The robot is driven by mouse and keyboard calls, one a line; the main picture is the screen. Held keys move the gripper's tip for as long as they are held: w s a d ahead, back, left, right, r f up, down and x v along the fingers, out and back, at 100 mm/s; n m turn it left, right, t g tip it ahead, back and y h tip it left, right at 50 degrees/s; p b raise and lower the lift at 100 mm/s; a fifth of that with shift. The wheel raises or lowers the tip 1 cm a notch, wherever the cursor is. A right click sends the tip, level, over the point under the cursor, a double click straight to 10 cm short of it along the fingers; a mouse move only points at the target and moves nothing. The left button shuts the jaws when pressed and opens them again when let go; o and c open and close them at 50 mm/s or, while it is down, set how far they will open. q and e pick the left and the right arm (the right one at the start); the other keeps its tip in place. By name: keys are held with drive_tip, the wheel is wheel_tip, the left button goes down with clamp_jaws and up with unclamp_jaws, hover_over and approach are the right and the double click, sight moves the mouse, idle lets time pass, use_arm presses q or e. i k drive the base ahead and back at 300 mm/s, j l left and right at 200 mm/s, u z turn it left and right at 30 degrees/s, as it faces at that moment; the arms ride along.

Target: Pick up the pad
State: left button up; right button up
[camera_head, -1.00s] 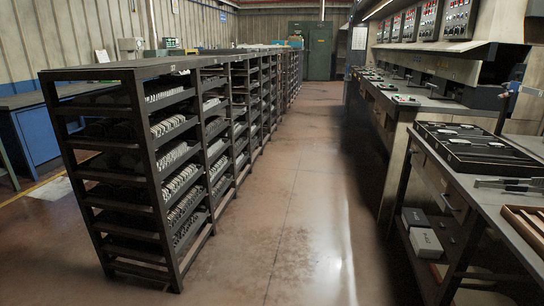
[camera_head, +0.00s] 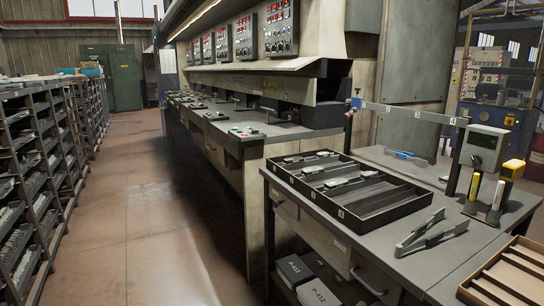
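Several small light grey pads sit in a black divided tray (camera_head: 385,205) on the workbench at the right. One pad (camera_head: 336,183) lies near the tray's left front part, and another pad (camera_head: 312,170) lies farther back. The tray's right and front compartments look mostly empty. Which pad the task means cannot be told. Rows of similar grey parts also fill the dark shelf rack (camera_head: 40,165) on the left. Neither of my grippers is in view.
The workbench (camera_head: 400,262) also holds metal tongs (camera_head: 432,232), a wooden tray (camera_head: 508,272) and a grey device (camera_head: 483,148). Boxes (camera_head: 318,293) stand on its lower shelf. A control-panel machine (camera_head: 240,150) runs along the aisle. The aisle floor (camera_head: 140,190) is clear.

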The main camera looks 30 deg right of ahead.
sight(292, 160)
drive_tip(key=i+z, duration=0.1)
drive_tip(key=i, duration=0.6)
drive_tip(key=i+j+z, duration=0.15)
drive_tip(key=i, duration=0.5)
